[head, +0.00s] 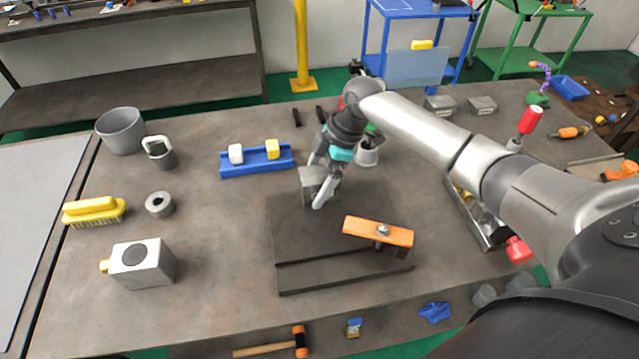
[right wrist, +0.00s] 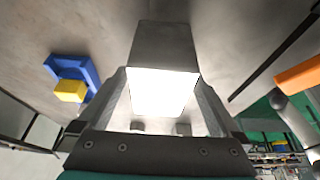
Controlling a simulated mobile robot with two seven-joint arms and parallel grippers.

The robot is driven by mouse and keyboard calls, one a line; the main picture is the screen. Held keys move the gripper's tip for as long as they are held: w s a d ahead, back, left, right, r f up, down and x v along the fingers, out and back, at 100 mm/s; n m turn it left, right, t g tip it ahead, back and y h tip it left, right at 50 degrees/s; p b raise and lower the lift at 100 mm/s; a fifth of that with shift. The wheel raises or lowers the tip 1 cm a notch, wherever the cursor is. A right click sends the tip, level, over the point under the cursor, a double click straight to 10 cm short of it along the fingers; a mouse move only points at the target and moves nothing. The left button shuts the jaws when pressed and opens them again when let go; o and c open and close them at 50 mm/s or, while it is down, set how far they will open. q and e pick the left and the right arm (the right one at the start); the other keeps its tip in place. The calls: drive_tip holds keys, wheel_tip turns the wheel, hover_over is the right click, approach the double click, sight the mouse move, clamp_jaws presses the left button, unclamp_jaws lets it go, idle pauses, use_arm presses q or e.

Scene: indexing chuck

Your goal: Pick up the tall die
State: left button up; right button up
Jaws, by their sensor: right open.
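The tall die appears to be a grey rectangular block (head: 311,184) at the back edge of the dark plate in the head view. In the right wrist view the same block (right wrist: 165,48) stands between the fingers, its near end face shining bright white. My right gripper (head: 318,186) is open, with one finger on each side of the block. Whether either finger touches it I cannot tell. The fingers partly hide the block in the head view. My left gripper is not in view.
The dark plate (head: 330,268) carries an orange bar clamp (head: 362,229). A blue rack (head: 240,168) with a white and a yellow block stands left of the gripper, and a grey cup (head: 367,155) just behind it. A grey box with a yellow knob (head: 150,265) sits front left.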

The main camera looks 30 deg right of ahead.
drive_tip(key=shift+w+a+f, duration=0.1)
drive_tip(key=shift+a+f, duration=0.1)
drive_tip(key=shift+f, duration=0.4)
drive_tip(key=shift+c, duration=0.4)
drive_tip(key=shift+r, duration=0.1)
clamp_jaws()
drive_tip(key=shift+w+r, duration=0.1)
drive_tip(key=shift+r, duration=0.05)
